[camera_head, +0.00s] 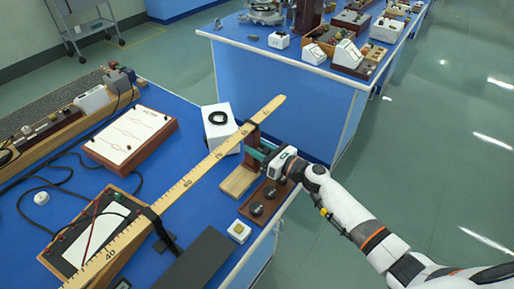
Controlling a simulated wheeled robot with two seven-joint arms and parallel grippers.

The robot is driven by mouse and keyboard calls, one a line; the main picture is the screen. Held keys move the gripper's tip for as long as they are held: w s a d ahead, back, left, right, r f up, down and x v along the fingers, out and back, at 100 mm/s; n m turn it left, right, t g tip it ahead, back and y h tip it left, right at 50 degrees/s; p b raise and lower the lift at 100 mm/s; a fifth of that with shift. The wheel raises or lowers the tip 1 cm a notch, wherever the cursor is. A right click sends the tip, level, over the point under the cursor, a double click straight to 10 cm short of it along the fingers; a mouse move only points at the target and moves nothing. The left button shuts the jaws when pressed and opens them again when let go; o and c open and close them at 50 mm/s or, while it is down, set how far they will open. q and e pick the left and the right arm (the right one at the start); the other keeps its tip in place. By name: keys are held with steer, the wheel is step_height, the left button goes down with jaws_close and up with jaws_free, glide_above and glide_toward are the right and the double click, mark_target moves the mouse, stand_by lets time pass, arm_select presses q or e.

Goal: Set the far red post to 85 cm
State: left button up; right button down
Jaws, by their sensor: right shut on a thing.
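A long yellow wooden scale (170,200) runs diagonally from the lower left to the upper right over the blue bench, with large numbers such as 40 near its lower part. The far red post (252,138), dark reddish-brown, stands at the scale near its far end; the number beside it is too small to read surely. My right gripper (260,150) is shut on this post, its teal fingers at the post's right side and partly hiding it. My left gripper is not in view.
A wooden block (238,181) and a brown base with black knobs (266,201) lie close below my right gripper. A white box (219,122) with a black ring stands left of the post. A second blue bench (276,92) is behind; open floor lies right.

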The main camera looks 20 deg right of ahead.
steer(key=shift+w+d, duration=0.45)
steer(key=shift+d, duration=0.1)
steer(key=c, duration=1.2)
jaws_free()
steer(key=shift+o, duration=0.2)
steer(key=shift+s, duration=0.1)
steer(key=b+v, duration=0.1)
steer(key=v, duration=1)
steer(key=shift+f+b, duration=0.1)
steer(key=shift+b, duration=0.25)
steer(key=shift+s+d, duration=0.3)
steer(key=shift+s, duration=0.1)
